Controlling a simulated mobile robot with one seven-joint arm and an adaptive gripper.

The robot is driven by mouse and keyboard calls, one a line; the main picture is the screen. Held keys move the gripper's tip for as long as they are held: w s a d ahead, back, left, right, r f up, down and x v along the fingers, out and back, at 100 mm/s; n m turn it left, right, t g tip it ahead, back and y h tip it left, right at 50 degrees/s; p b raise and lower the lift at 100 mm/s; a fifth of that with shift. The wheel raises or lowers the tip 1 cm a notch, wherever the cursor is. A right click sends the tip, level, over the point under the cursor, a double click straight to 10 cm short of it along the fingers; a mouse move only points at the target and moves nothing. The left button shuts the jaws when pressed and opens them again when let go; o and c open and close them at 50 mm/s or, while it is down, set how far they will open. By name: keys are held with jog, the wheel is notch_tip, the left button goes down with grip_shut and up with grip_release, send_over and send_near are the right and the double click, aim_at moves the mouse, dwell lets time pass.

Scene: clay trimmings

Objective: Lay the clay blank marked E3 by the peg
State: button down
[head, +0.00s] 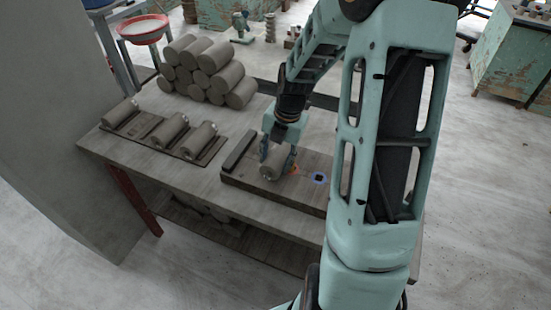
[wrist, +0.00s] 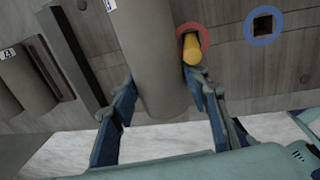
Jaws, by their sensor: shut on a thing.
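My gripper (head: 277,155) is shut on a grey clay cylinder (head: 270,172), one blue finger on each side of it. In the wrist view the gripper (wrist: 160,78) holds this blank (wrist: 150,50) lengthwise beside a yellow peg (wrist: 191,48) with a red ring around its base. A white tag shows at the blank's upper edge, but its marking cannot be read. The peg (head: 294,169) stands just right of the blank on the dark wooden board (head: 237,182). I cannot tell whether the blank touches the board.
A blue-ringed square hole (wrist: 263,26) lies right of the peg. A dark bar (head: 240,150) runs along the board's left side. Three blanks (head: 170,128) lie on a rack at left. A stack of cylinders (head: 205,70) stands at the back of the table (head: 150,165).

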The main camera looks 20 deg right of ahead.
jog(key=shift+f, duration=0.15)
jog(key=c, duration=1)
grip_release()
jog(key=r, duration=0.4)
jog(key=s+d+r, duration=0.1)
jog(key=r, duration=0.7)
jog(key=shift+s+d, duration=0.2)
jog(key=shift+s, duration=0.05)
jog(key=shift+d, duration=0.1)
